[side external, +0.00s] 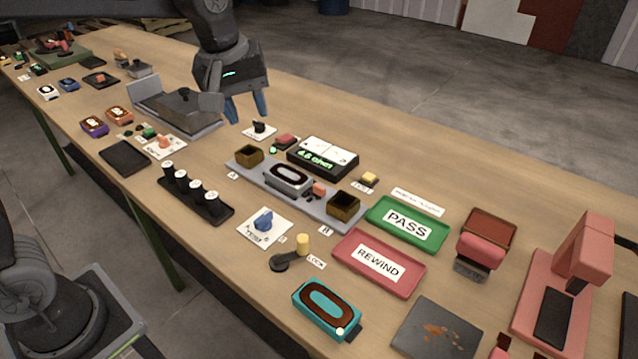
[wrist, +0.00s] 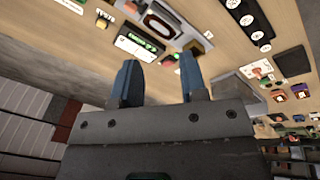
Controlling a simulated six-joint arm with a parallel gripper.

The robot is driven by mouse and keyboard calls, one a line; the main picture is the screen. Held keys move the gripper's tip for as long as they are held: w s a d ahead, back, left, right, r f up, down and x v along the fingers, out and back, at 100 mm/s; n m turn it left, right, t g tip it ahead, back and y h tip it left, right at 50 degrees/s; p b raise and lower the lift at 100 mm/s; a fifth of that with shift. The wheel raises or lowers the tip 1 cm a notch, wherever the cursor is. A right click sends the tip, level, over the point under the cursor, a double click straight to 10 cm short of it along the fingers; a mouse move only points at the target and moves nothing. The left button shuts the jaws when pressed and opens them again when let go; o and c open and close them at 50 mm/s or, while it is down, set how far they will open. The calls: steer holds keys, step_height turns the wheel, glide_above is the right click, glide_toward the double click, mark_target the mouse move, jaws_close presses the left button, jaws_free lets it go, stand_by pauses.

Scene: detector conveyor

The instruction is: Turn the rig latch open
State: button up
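My gripper (side external: 247,112) is open and empty, above the table at the back left of the rig, well apart from the lever. Its two blue fingers also show spread in the wrist view (wrist: 160,68), where I cannot make out the lever.
A blue knob (side external: 264,222) on a white card and a black rack of rollers (side external: 196,194) stand near the lever. Red REWIND (side external: 355,279) and green PASS (side external: 380,236) trays lie to its right. A black display box (side external: 323,158) stands behind the rig.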

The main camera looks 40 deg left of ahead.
steer(key=w+d+f+n+g, duration=0.2)
steer(key=w+f+n, duration=0.3)
steer(key=w, duration=0.4)
steer(key=n, duration=0.3)
glide_toward(319, 186)
steer(key=shift+g, duration=0.3)
steer(key=f, duration=0.9)
steer(key=shift+w+f, duration=0.25)
steer(key=shift+w, duration=0.05)
steer(key=shift+c, duration=0.4)
jaws_close()
